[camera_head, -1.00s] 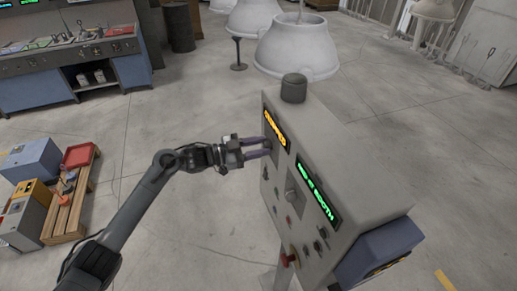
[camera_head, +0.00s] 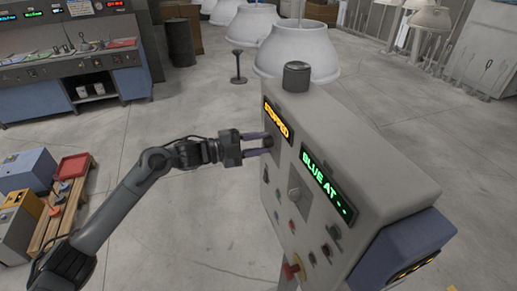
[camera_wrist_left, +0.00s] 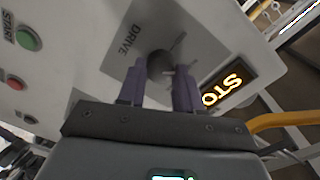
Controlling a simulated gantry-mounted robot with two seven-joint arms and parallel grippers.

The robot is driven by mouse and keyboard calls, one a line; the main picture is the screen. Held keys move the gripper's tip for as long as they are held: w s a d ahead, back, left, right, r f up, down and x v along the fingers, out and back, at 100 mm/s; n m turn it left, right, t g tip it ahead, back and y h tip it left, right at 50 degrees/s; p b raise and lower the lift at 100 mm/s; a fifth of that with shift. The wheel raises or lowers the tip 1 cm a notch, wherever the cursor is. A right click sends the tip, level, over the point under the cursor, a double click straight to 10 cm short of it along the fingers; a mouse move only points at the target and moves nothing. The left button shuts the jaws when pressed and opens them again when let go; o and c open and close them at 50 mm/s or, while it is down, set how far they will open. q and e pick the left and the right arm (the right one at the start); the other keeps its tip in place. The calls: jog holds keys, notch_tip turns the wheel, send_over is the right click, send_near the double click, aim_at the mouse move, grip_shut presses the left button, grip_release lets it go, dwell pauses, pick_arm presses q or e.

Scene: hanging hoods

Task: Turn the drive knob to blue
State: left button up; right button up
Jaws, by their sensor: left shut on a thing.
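The grey control panel (camera_head: 345,175) stands at right of centre in the head view. Its drive knob (camera_wrist_left: 160,65) is dark and round, beside the word DRIVE on a light plate in the left wrist view. My left gripper (camera_head: 269,143) reaches the panel face from the left. Its two purple fingers are on either side of the knob, shut on it; in the head view they partly hide it. The amber display (camera_head: 277,120) reads STOPPED. The green display (camera_head: 323,184) reads BLUE AT - -. My right gripper is not in view.
A grey cylinder (camera_head: 297,77) stands on top of the panel. A red knob (camera_head: 292,269) and several small controls sit lower on its face. A blue box (camera_head: 402,248) is on its right side. White hoods (camera_head: 297,50) are behind.

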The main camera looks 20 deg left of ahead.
pick_arm(q)
jog(key=shift+m+b, duration=0.3)
jog(key=shift+m, duration=0.1)
dwell(0.3)
jog(key=o, duration=1)
jog(key=shift+o, duration=0.2)
jog(key=b+v, duration=0.2)
jog(key=v, duration=0.9)
